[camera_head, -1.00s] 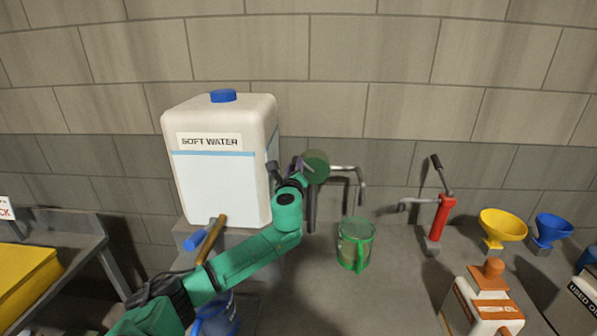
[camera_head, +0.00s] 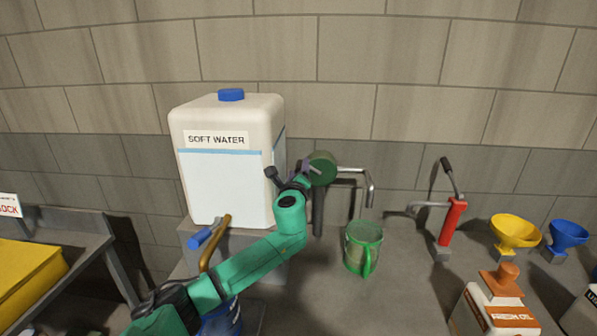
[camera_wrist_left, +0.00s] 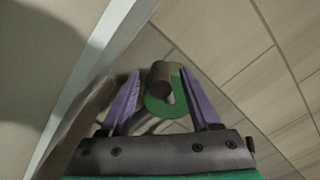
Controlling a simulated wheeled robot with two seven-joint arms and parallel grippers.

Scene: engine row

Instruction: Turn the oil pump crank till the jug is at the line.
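The translucent green jug (camera_head: 362,250) stands upright on the bench below the spout. Its oil level and line cannot be made out. My right gripper is not in view.
A big white "SOFT WATER" tank (camera_head: 228,172) stands close left of the pump. A red hand pump (camera_head: 452,222), yellow funnel (camera_head: 515,232), blue funnel (camera_head: 567,236) and "FRESH OIL" container (camera_head: 490,312) are to the right. The bench around the jug is clear.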

